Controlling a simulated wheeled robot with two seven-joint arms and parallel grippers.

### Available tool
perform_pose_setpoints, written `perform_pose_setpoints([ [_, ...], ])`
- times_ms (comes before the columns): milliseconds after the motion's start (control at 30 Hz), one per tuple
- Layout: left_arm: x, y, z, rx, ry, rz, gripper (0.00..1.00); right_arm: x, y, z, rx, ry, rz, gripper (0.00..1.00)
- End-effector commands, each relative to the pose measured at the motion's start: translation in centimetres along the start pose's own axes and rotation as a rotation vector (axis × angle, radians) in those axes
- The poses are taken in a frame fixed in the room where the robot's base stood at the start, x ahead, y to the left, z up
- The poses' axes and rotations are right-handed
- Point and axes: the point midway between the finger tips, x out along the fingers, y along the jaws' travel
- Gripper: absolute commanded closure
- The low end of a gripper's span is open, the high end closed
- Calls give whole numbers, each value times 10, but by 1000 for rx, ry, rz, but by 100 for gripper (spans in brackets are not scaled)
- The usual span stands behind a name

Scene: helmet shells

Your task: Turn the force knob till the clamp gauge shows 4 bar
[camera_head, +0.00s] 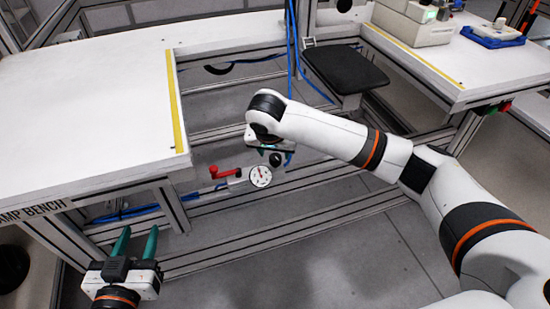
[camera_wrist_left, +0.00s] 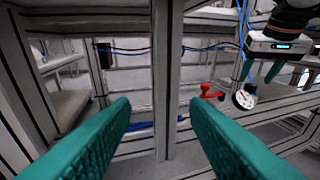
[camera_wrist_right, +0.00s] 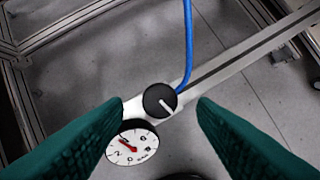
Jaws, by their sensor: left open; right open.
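The clamp gauge (camera_head: 260,176) is a round white dial with a red needle, under the bench's right corner. In the right wrist view the gauge (camera_wrist_right: 132,147) looks upside down; its needle points to the upper left, and I cannot read the value surely. The black force knob (camera_wrist_right: 160,99) with a white mark sits just above the gauge there. My right gripper (camera_wrist_right: 158,100) is open, a finger on each side of the knob in the picture; contact does not show. In the head view its fingers are mostly hidden. My left gripper (camera_head: 137,236) is open and empty, low left.
A red lever (camera_head: 226,172) lies left of the gauge. A blue hose (camera_wrist_right: 187,45) runs up to the knob's fitting. The white bench (camera_head: 85,110) stands at left, its aluminium leg (camera_wrist_left: 167,80) ahead of my left gripper. A dark seat (camera_head: 345,69) stands behind.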

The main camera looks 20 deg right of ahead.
Motion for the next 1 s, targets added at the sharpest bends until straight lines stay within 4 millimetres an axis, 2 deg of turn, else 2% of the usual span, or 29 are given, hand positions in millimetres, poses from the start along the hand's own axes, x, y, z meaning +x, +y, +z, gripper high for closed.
perform_pose_setpoints([
  [100, 2, -3, 16, -2, -114, -7, 58, 15, 0, 0, 0, 0, -1, 48],
  [300, 1, -6, 35, -4, -233, -14, 58, 28, 0, 0, -1, -1, 0, 48],
  [667, 0, -6, 41, -5, -266, -15, 58, 30, 0, 0, -1, -1, 0, 48],
  [767, 0, -6, 41, -5, -266, -15, 58, 30, 0, 0, -1, -1, 0, 61],
  [933, 0, -6, 41, -4, -266, -15, 58, 30, 0, 0, -1, -1, 1, 89],
  [1000, 0, -6, 42, -4, -266, -15, 58, 30, 0, 0, -1, -1, 1, 93],
])
